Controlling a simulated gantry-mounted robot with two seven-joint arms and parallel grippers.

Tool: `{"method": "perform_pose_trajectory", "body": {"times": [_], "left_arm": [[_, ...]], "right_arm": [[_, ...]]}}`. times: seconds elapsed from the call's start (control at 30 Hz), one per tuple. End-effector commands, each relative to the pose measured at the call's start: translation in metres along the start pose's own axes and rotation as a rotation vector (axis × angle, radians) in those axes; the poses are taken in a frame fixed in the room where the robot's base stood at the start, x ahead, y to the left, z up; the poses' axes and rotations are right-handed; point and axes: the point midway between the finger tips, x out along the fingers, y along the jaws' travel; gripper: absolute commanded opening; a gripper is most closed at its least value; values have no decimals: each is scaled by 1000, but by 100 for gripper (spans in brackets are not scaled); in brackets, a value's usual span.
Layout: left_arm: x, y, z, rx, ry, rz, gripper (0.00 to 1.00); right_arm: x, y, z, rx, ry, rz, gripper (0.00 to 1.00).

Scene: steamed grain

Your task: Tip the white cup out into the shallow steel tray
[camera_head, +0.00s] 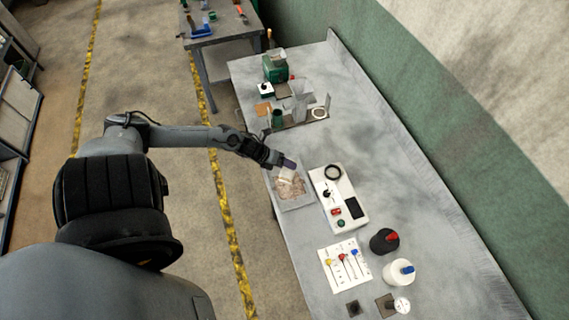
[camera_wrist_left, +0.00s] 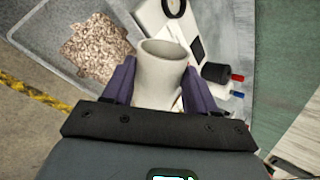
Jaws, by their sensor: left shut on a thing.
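The white cup (camera_wrist_left: 158,80) is between the two purple fingers of my left gripper (camera_wrist_left: 160,88) in the left wrist view. Its mouth faces away from the wrist, and the inside that shows is bare and pale. In the head view the cup (camera_head: 287,174) is small, at the tip of my left gripper (camera_head: 284,166), over the shallow steel tray (camera_head: 296,206). A pile of brownish grain (camera_wrist_left: 98,47) lies in the tray (camera_wrist_left: 42,72), left of the cup in the wrist view. How far the cup is tilted is hard to tell. My right gripper is not in view.
A white panel (camera_head: 349,208) with a black ring stands close right of the tray. A black jar (camera_head: 384,241), a white jar (camera_head: 398,272) and a white card (camera_head: 345,264) are nearer. A grey stand (camera_head: 301,103) and green box (camera_head: 275,66) are at the back. The table's right side is clear.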

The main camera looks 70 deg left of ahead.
Motion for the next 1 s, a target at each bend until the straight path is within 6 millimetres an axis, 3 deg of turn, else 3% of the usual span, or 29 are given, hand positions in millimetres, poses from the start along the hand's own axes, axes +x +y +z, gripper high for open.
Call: {"method": "perform_pose_trajectory", "body": {"times": [0.27, 0.5, 0.77, 1.0], "left_arm": [[-2, -1, -2, 120, -144, -1, 0], [-3, -2, -1, 305, -365, -1, 0], [-6, -5, 2, 405, -482, 0, 0], [-4, -3, 1, 567, -679, 0, 0]], "right_arm": [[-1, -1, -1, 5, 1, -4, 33], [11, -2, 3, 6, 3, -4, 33], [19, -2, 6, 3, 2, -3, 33], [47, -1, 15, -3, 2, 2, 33]]}}
